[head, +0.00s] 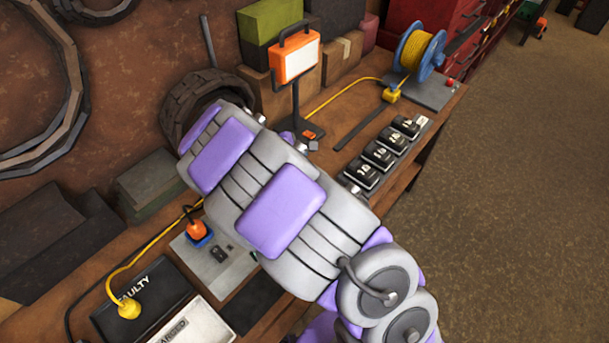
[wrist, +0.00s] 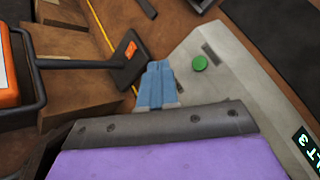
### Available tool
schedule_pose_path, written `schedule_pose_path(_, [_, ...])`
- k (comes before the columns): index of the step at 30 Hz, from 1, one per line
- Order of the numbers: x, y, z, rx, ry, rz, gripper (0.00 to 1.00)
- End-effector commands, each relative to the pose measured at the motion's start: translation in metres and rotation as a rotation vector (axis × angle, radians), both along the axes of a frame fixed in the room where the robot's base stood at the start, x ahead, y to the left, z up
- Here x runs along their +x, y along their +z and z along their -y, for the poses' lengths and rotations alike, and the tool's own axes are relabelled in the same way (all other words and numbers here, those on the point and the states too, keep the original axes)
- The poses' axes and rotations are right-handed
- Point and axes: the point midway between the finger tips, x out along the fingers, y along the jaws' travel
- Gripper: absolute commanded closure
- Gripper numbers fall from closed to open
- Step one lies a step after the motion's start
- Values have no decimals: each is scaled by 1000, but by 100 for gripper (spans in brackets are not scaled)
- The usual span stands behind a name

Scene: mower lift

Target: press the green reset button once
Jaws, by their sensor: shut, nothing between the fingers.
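The green button (wrist: 200,62) is a small round cap on top of a light grey panel (wrist: 235,85) in the wrist view. My gripper (wrist: 159,66) shows as two blue fingers side by side, shut and empty. Its tips point to the left of the button in that view, and a gap in the picture separates them. I cannot tell their height above the panel.
An orange work lamp (head: 296,58) stands on the bench behind my arm; its base (wrist: 130,58) is close to the fingers in the wrist view. A blue cable reel (head: 420,52), a row of black numbered blocks (head: 378,157) and a FAULTY tray (head: 145,305) surround the arm.

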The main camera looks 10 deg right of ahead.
Motion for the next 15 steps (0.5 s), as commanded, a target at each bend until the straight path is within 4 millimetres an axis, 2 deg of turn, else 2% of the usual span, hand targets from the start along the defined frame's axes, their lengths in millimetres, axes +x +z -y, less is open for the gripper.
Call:
schedule_pose_path(8, [-1, -7, 17, 13, -6, -2, 100])
schedule_pose_path(15, [0, -32, 7, 5, -3, -1, 100])
